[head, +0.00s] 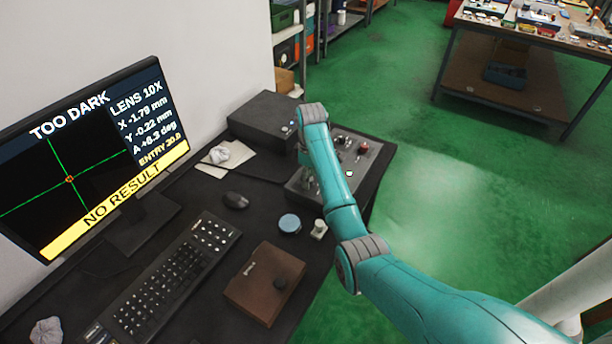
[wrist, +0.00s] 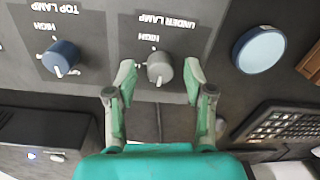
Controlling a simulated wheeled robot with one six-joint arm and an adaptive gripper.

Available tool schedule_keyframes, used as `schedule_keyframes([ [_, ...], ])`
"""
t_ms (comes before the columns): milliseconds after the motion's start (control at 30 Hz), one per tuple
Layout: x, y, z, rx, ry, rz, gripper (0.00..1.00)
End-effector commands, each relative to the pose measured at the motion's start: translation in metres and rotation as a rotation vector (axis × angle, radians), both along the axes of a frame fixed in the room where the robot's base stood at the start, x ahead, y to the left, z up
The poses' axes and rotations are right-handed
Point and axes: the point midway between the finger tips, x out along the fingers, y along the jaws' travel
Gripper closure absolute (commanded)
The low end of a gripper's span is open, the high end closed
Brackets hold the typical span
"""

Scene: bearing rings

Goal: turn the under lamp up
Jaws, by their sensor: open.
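In the wrist view the grey under lamp knob (wrist: 160,67) sits on the dark control panel (wrist: 110,22), below the upside-down UNDER LAMP label. Its white pointer mark faces down in the picture. My gripper (wrist: 160,76) is open, with one finger on each side of this knob; I cannot tell whether either finger touches it. The blue top lamp knob (wrist: 62,57) is to the left, outside the fingers. In the head view the panel (head: 376,160) is partly covered by my arm, and the under lamp knob cannot be made out. The monitor (head: 75,150) reads TOO DARK and NO RESULT.
A blue round lid-like object (head: 289,223) and a small pale piece (head: 319,229) lie near the panel. A black box (head: 262,120) stands behind it. A mouse (head: 235,200), keyboard (head: 165,280) and brown case (head: 264,283) occupy the desk. Green floor is open to the right.

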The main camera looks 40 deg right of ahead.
Motion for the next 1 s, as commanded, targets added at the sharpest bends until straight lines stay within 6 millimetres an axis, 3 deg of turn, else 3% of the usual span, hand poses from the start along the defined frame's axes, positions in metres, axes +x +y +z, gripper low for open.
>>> schedule_keyframes([
  [167, 0.0001, 0.0000, 0.0001, 0.000, 0.000, 0.000, 0.47],
  [400, 0.0003, 0.0001, 0.0002, 0.000, 0.000, 0.000, 1.00],
  [733, 0.0003, 0.0001, 0.0002, 0.000, 0.000, -0.029, 1.00],
  [1000, 0.0003, -0.0004, 0.0001, -0.001, -0.001, -0.177, 1.00],
])
